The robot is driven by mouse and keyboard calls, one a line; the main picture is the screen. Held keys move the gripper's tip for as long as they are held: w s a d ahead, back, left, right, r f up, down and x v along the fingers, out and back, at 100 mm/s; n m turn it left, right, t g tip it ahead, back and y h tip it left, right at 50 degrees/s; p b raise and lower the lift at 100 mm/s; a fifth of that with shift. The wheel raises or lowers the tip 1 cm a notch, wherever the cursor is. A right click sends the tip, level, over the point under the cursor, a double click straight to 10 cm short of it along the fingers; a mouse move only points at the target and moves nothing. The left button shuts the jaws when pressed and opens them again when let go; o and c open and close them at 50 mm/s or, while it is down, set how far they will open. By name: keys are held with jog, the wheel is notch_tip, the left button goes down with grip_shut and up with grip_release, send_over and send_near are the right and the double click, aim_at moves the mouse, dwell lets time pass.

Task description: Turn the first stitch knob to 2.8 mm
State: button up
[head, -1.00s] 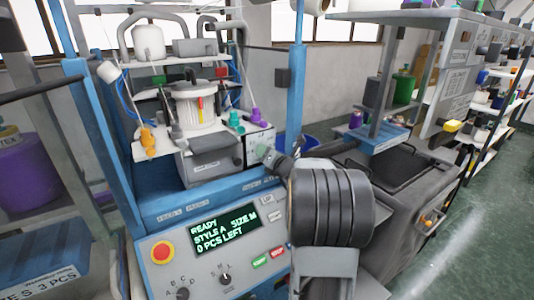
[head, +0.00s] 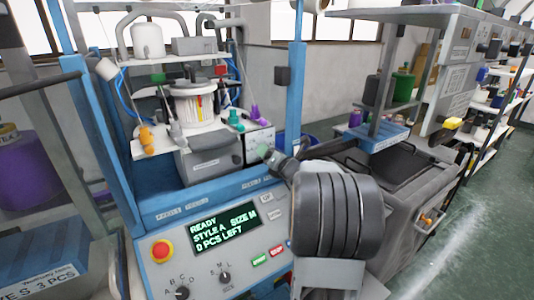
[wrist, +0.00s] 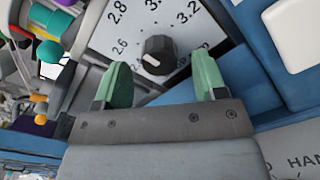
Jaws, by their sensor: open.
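The stitch knob (wrist: 160,56) is a dark grey round knob on a white dial plate (wrist: 105,42) printed 2.6, 2.8, 3 and 3.2. A pale mark shows on its lower left side, toward the 2.6 side in the wrist view. My gripper (wrist: 161,76) is open. Its two green fingers stand either side of the knob in the picture, with visible gaps, and the knob appears just beyond the fingertips. In the head view my gripper (head: 266,153) is at the machine's small white panel (head: 259,138) and hides the knob.
Below is a control panel with a lit screen (head: 226,228), a red stop button (head: 161,251) and selector knobs. A grey housing (head: 208,160) and a spool (head: 192,105) stand left of my gripper. A dark machine (head: 395,180) stands at right. Green floor is free beyond it.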

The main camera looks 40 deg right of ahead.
jog(key=s+b, duration=0.1)
jog(key=s, duration=1)
jog(key=shift+s+a, duration=0.25)
jog(key=shift+a, duration=0.1)
